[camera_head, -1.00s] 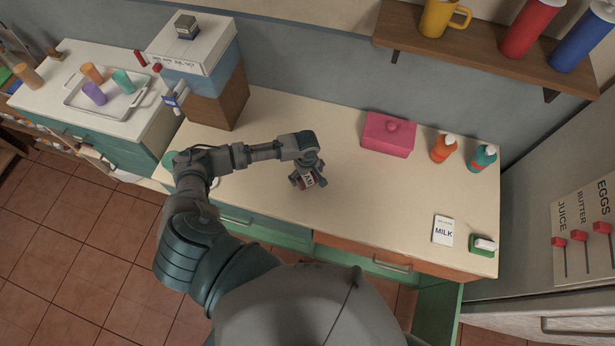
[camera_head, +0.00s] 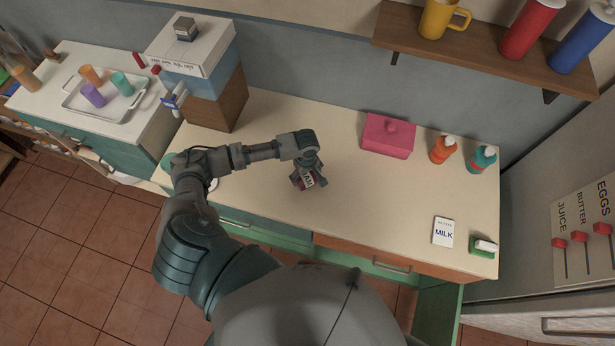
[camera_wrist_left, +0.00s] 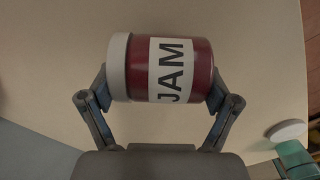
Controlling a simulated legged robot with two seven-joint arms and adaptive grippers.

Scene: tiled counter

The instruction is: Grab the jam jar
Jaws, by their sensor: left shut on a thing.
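The jam jar (camera_wrist_left: 198,69) is dark red with a grey lid and a white label reading JAM. In the left wrist view it lies sideways across the picture between the fingers of my left gripper (camera_wrist_left: 160,95). One finger presses at the lid side and the other at the base side, so the gripper is shut on it. In the head view the jar (camera_head: 307,179) shows small at the tip of my left gripper (camera_head: 306,178), over the counter (camera_head: 350,205). I cannot tell whether the jar touches the counter. My right gripper is not in view.
A pink box (camera_head: 388,136), an orange bottle (camera_head: 443,150) and a teal bottle (camera_head: 481,160) stand at the back right. A milk card (camera_head: 443,232) and a green sponge holder (camera_head: 481,250) are at the front right. Stacked boxes (camera_head: 205,75) stand left. The counter's middle is clear.

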